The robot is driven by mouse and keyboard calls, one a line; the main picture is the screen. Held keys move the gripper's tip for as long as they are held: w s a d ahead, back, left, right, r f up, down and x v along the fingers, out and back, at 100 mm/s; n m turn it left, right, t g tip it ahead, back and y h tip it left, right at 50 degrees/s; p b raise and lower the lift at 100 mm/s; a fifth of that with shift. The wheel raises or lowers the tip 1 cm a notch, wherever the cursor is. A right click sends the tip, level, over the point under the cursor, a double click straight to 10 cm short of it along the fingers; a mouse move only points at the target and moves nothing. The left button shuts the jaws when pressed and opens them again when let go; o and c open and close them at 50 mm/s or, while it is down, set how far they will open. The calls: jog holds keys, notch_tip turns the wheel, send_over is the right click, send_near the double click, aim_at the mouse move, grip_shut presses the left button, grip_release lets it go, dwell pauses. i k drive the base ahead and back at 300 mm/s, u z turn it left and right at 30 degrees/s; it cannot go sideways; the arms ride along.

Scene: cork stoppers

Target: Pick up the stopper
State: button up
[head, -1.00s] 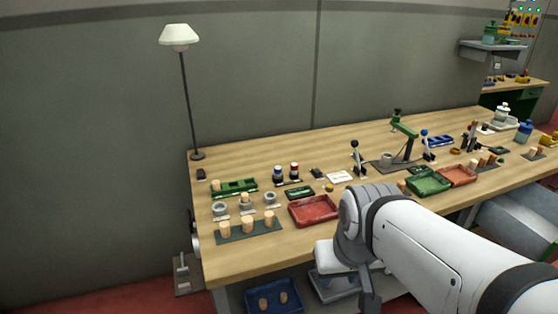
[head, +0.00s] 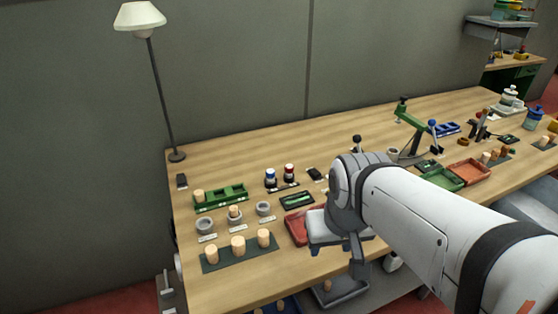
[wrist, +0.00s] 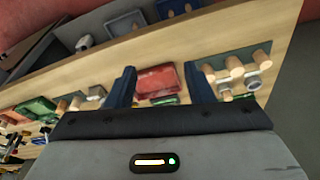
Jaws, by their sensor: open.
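Three light cork stoppers stand upright in a row, left (head: 210,254), middle (head: 238,247) and right (head: 264,238), on a dark green mat (head: 224,263) near the table's front left. They also show in the wrist view, right of my fingers (wrist: 235,68). Another stopper (head: 235,211) stands in the middle one of three grey rings. One more (head: 198,195) is at the left end of a green holder (head: 232,192). Several stoppers (head: 490,157) stand at the far right. My gripper (wrist: 162,75) is open and empty, apart from all of them, with a red tray in view between its fingers.
The red tray (head: 296,232) lies right of the mat, partly hidden by my arm. A lamp (head: 160,90) rises at the back left corner. Small bottles (head: 289,171), a green tray (head: 446,178) and a green press (head: 412,120) stand farther right. The back of the table is mostly clear.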

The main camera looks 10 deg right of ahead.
aim_at(234, 213)
jog(key=z, duration=1.05)
jog(key=k, duration=1)
jog(key=u, duration=1.1)
jog(key=i, duration=1)
jog(key=u, duration=0.05)
